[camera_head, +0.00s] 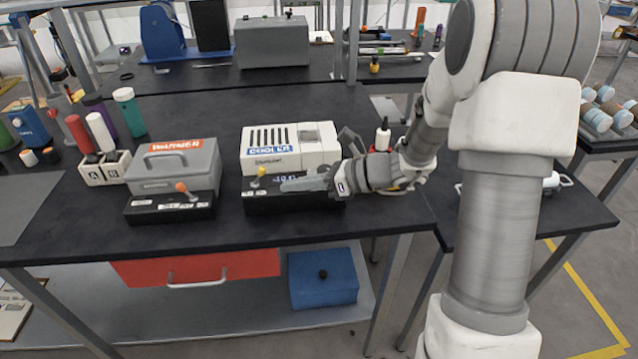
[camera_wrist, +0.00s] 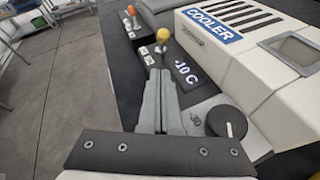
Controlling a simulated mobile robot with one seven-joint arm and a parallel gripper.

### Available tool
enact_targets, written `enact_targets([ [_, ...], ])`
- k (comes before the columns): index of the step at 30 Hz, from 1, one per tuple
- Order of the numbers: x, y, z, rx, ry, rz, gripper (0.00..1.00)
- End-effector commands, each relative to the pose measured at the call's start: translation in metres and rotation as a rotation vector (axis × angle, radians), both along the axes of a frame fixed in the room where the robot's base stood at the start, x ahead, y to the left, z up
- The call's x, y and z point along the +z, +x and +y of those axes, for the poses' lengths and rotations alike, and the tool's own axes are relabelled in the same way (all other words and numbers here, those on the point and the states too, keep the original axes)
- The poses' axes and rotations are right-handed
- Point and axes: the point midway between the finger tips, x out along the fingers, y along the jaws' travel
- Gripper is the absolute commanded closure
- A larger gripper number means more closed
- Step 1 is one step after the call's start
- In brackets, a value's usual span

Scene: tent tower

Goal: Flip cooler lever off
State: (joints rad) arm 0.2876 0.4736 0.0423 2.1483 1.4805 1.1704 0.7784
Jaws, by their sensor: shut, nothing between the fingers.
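The cooler (camera_head: 316,158) is a white box with a blue COOLER label, on a black base marked -10 C. It also shows in the wrist view (camera_wrist: 232,60). Its lever (camera_head: 261,171) has a yellow knob and stands at the left of the base's front, its top leaning a little right. In the wrist view the lever (camera_wrist: 163,35) is just beyond my fingertips. My gripper (camera_head: 284,187) is shut and empty, reaching left across the front of the base. In the wrist view my gripper (camera_wrist: 161,73) points toward the lever, with a small gap seeming to separate them.
A grey warmer (camera_head: 180,163) with an orange-knobbed lever (camera_head: 185,190) stands left of the cooler. A black dial (camera_wrist: 226,121) lies right of my fingers in the wrist view. The table front is clear.

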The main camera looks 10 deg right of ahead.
Motion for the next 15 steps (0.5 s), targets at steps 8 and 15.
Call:
enact_targets([
  [8, 0.016, 0.016, 0.024, 0.001, -0.001, -0.005, 1.00],
  [15, 0.017, 0.017, 0.026, -0.002, -0.001, -0.004, 1.00],
])
